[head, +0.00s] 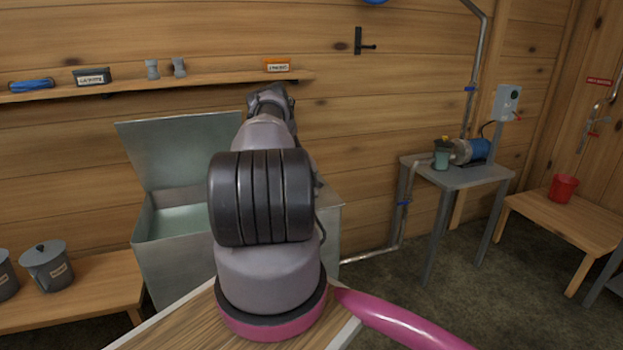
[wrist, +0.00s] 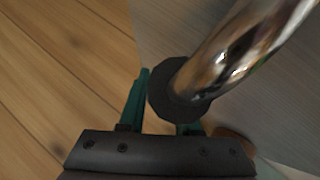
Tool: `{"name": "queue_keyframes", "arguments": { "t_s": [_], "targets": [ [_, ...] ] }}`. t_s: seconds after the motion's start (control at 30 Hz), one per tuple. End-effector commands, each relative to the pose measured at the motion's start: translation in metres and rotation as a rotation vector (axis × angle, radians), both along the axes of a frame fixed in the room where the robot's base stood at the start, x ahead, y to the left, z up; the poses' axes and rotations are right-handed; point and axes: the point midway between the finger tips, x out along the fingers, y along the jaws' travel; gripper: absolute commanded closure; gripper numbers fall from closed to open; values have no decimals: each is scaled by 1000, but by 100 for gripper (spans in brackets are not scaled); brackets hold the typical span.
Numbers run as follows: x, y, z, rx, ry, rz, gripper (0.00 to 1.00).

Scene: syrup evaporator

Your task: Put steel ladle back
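My gripper (wrist: 160,112) shows in the wrist view with two teal fingers standing apart. A shiny steel cylinder (wrist: 235,50) with a dark round end (wrist: 178,98) comes in from the upper right. The dark end covers much of the right finger and the space between the fingertips. I cannot tell whether this is part of the steel ladle, or whether the fingers grip it. In the head view my arm hides the gripper, and no ladle can be made out. A black hook (head: 362,43) is on the plank wall and holds nothing.
A grey metal tank (head: 165,225) with a raised lid (head: 175,150) stands behind my arm. A shelf (head: 200,82) with small items runs above it. Lidded pots (head: 48,268) stand on a bench at left. A metal table (head: 455,170) with a blue motor (head: 475,150) is at right.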

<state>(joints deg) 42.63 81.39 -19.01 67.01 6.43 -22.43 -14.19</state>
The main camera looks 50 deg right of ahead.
Motion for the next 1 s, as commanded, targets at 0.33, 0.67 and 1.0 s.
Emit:
{"name": "queue_keyframes", "arguments": {
  "t_s": [0.33, 0.67, 1.0],
  "targets": [
    [0, 0, 0, 0, 1, -1, 40],
    [-13, 24, 21, 1, 2, 0, 40],
    [-38, 66, 56, 1, 1, 0, 40]
  ]
}}
